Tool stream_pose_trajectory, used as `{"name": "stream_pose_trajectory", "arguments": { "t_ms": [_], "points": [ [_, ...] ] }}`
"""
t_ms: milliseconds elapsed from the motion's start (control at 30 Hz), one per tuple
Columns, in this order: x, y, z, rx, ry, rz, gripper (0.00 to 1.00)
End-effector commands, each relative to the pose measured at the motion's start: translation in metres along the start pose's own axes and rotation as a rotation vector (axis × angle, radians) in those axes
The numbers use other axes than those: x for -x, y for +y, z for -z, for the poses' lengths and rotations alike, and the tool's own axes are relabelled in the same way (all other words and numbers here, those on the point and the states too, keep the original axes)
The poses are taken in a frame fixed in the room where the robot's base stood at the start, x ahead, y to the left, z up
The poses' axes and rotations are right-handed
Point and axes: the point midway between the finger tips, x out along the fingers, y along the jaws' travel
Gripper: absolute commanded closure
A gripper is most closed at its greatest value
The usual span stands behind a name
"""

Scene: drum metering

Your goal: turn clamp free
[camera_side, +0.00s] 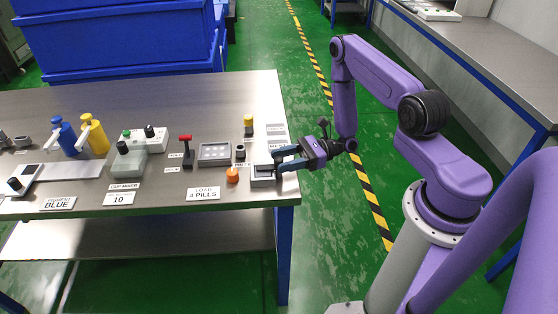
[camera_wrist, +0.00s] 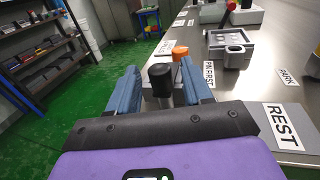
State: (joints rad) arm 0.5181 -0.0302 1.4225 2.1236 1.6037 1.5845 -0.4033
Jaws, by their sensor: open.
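A small pale block with a dark knob, seemingly the clamp (camera_side: 262,181), sits at the right end of the bench in the side view. In the wrist view its black-topped knob (camera_wrist: 160,76) stands upright between my fingers. My gripper (camera_side: 277,160) is open, low over the bench's right edge, its two blue fingers on either side of the knob. The wrist view shows my gripper (camera_wrist: 168,88) with gaps to the knob that look narrow; I cannot tell whether either finger touches it.
An orange button (camera_side: 232,175) stands just left of the clamp. A grey tray (camera_side: 215,153), a small grey cup (camera_wrist: 236,57) and a yellow-topped post (camera_side: 249,124) are nearby. A red-handled lever (camera_side: 186,150) stands further left. The green floor beyond the bench edge is open.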

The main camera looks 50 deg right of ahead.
Motion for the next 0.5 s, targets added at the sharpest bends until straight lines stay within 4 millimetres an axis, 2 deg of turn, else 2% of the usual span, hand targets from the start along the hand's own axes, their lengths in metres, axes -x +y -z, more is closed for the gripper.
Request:
{"name": "stream_pose_trajectory", "arguments": {
  "t_ms": [200, 500],
  "points": [
    [-0.016, 0.0, 0.0, 0.001, 0.0, -0.001, 0.5],
    [-0.017, 0.0, 0.0, 0.001, 0.0, 0.0, 0.5]
  ]
}}
